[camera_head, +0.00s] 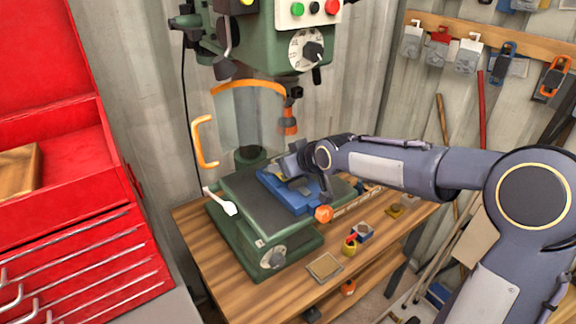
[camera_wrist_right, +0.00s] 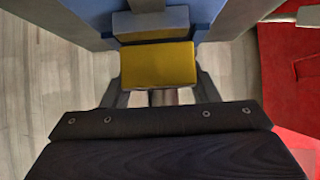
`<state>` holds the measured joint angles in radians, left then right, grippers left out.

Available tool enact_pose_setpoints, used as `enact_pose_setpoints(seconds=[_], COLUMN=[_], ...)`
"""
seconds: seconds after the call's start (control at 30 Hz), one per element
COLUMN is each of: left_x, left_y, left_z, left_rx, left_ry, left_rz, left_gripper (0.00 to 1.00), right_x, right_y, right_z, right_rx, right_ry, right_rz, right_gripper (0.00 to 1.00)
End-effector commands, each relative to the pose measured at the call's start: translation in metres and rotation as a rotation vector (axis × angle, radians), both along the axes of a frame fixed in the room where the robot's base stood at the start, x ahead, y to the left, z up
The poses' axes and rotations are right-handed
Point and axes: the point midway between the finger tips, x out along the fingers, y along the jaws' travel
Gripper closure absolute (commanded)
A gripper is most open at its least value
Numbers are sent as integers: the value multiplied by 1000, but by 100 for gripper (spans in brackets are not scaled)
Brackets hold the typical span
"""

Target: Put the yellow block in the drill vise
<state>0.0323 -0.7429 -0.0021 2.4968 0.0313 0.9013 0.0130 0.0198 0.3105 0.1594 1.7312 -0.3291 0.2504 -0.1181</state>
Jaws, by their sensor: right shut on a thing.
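The blue drill vise (camera_head: 285,193) sits on the green drill press table, with an orange knob (camera_head: 324,214) at its near right end. My right gripper (camera_head: 297,180) is over the vise and hides part of it. In the right wrist view the gripper is shut on the yellow block (camera_wrist_right: 158,64), its fingers at either side of the block. The vise's grey jaw piece (camera_wrist_right: 150,22) and blue body (camera_wrist_right: 203,12) show close beyond the block. I cannot tell whether the block touches the vise. My left gripper is out of view.
The drill chuck (camera_head: 288,122) and a clear guard with an orange rim (camera_head: 248,84) stand above and behind the vise. Small items, including a yellow and red one (camera_head: 350,245), lie on the wooden bench (camera_head: 250,300). A red tool chest (camera_head: 75,230) is at left.

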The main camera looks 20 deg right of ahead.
Motion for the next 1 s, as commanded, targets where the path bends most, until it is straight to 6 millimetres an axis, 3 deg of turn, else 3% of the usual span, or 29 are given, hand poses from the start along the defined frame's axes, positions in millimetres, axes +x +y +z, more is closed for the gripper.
enact_pose_setpoints(seconds=[0.07,0.1,0.23,0.63,1.0], left_x=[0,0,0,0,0], left_y=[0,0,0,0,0], left_z=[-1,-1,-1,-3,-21], left_rx=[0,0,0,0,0], left_ry=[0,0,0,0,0], left_rz=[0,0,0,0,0], left_gripper=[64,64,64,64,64], right_x=[-3,-5,-4,-9,-64], right_y=[-1,-2,-2,-5,-25], right_z=[-11,-15,-12,-2,43], right_rx=[-10,-12,-9,-7,-6], right_ry=[26,35,29,16,13], right_rz=[3,3,3,0,-2], right_gripper=[98,40,24,24,24])
